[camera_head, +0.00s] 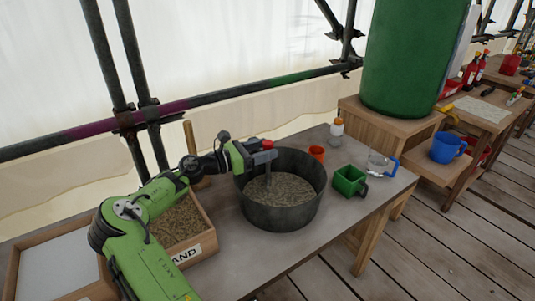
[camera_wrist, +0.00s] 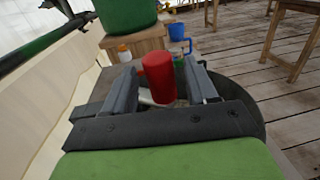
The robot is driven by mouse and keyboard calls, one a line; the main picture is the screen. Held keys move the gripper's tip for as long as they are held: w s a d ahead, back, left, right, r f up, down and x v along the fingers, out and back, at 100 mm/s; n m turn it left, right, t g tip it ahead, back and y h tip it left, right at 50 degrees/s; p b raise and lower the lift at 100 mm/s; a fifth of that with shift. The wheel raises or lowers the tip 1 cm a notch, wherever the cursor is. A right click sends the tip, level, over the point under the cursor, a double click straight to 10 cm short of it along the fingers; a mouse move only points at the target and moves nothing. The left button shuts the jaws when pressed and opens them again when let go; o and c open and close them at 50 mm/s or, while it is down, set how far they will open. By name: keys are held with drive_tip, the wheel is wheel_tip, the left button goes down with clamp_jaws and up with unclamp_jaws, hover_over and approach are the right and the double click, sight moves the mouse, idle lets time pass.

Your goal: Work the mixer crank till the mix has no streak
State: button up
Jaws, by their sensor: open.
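The mixer is a dark round tub (camera_head: 283,214) on the table, holding a mottled grey-tan mix (camera_head: 284,190). Streaks cannot be told clearly at this size. The crank's red handle (camera_head: 267,144) stands above the tub's far left side; a grey shaft goes down into the mix. My gripper (camera_head: 262,157) reaches over the tub's left rim to the handle. In the wrist view the red handle (camera_wrist: 158,78) stands upright between the two open fingers, with gaps on both sides. The tub is mostly hidden behind the gripper there.
A sand box (camera_head: 178,222) stands left of the tub. A green barrel (camera_head: 414,60) stands behind. The table front is clear.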

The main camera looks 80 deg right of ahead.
drive_tip(key=shift+x, duration=0.95)
clamp_jaws()
drive_tip(key=shift+r+h, duration=0.1)
drive_tip(key=shift+h, duration=0.2)
